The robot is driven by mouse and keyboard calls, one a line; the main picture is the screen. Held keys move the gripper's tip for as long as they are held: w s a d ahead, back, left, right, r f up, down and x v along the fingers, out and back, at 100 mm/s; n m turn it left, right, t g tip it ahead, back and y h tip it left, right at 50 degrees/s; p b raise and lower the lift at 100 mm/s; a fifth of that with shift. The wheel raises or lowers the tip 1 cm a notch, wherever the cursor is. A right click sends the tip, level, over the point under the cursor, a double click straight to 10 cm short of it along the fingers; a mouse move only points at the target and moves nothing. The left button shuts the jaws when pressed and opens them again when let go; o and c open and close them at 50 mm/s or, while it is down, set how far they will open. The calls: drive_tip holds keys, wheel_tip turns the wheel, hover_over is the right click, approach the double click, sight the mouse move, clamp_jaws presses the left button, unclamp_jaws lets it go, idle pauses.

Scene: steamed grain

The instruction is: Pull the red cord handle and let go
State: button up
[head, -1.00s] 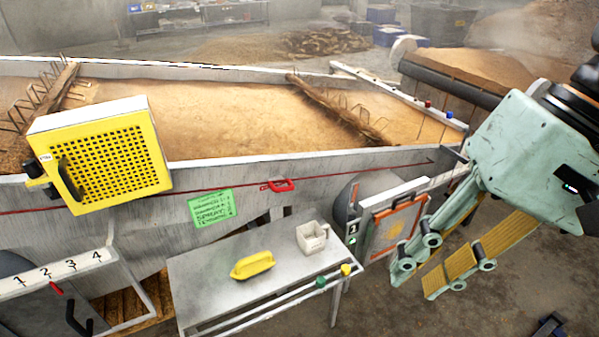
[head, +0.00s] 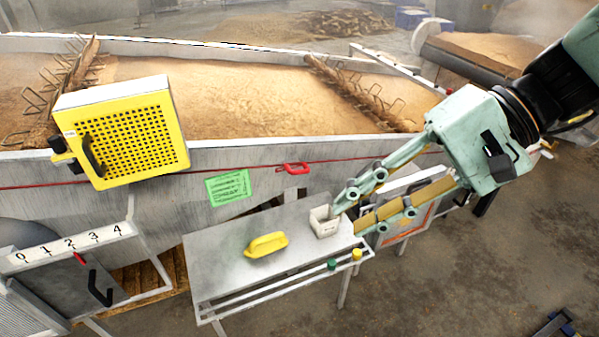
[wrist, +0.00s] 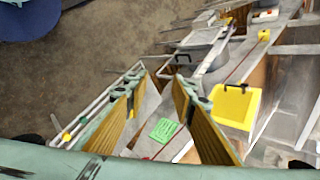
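The red cord handle (head: 296,168) is a small red loop on the red cord (head: 259,174), which runs along the grey side wall of the long grain bed. It hangs just right of a green sign (head: 228,187). My gripper (head: 347,216) is open and empty, to the right of and lower in the picture than the handle, apart from it. In the wrist view the two fingers (wrist: 160,77) also stand apart with nothing between them. The green sign shows there between the fingers (wrist: 164,130); I cannot clearly make out the handle in that view.
A metal table (head: 215,262) below the handle holds a yellow-handled tool (head: 266,245) and a small whitish box (head: 324,222) close to my fingertips. A yellow perforated box (head: 128,143) is mounted at the left. Green and yellow knobs (head: 356,254) sit on the table's front rail.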

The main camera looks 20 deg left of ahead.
drive_tip(key=w+a+f+m+t+y+p, duration=0.15)
drive_tip(key=w+a+f+y, duration=0.35)
drive_tip(key=w, duration=0.5)
drive_tip(key=w+a+f+m+t+y, duration=0.15)
drive_tip(key=w+a+f, duration=0.25)
drive_tip(key=w+a, duration=0.45)
drive_tip(key=m+t+p, duration=0.2)
drive_tip(key=m+t, duration=0.4)
drive_tip(key=t, duration=0.1)
approach(301, 173)
drive_tip(key=v, duration=0.3)
drive_tip(key=shift+w+f, duration=0.1)
drive_tip(key=shift+f, duration=0.1)
drive_tip(key=shift+a, duration=0.15)
drive_tip(key=shift+b+x, duration=0.95)
drive_tip(key=shift+x, duration=5.75)
drive_tip(key=shift+r, duration=0.15)
drive_tip(key=shift+c, duration=0.5)
clamp_jaws()
